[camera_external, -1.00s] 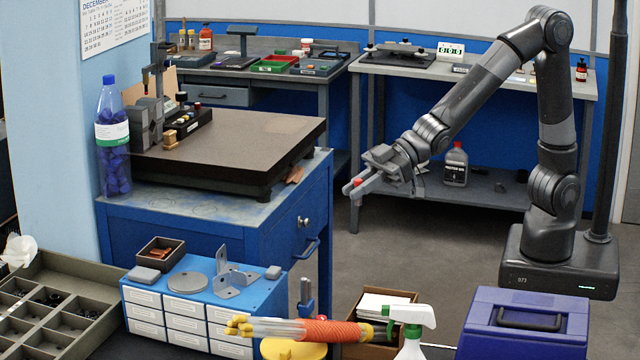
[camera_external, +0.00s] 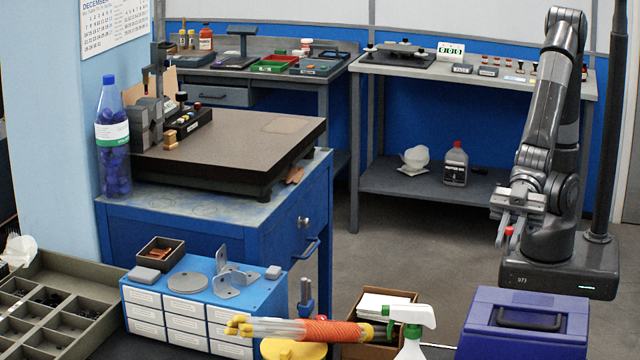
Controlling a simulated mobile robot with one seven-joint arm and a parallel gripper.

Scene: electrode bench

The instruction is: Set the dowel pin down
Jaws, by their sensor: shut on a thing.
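My gripper (camera_external: 506,240) hangs in front of my own base at the right, fingers pointing down. It is shut on a small red-ended piece, which I take to be the dowel pin (camera_external: 509,231). Only a small red part of it shows between the fingers; the rest is hidden or too small to make out. The held piece is in the air, apart from any bench or box.
The blue cabinet with a dark surface plate (camera_external: 230,140) stands at the left. A grey bench (camera_external: 480,75) with small items is behind. A purple toolbox (camera_external: 525,325), a spray bottle (camera_external: 411,335) and a cardboard box (camera_external: 350,345) stand in front. Open floor lies between.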

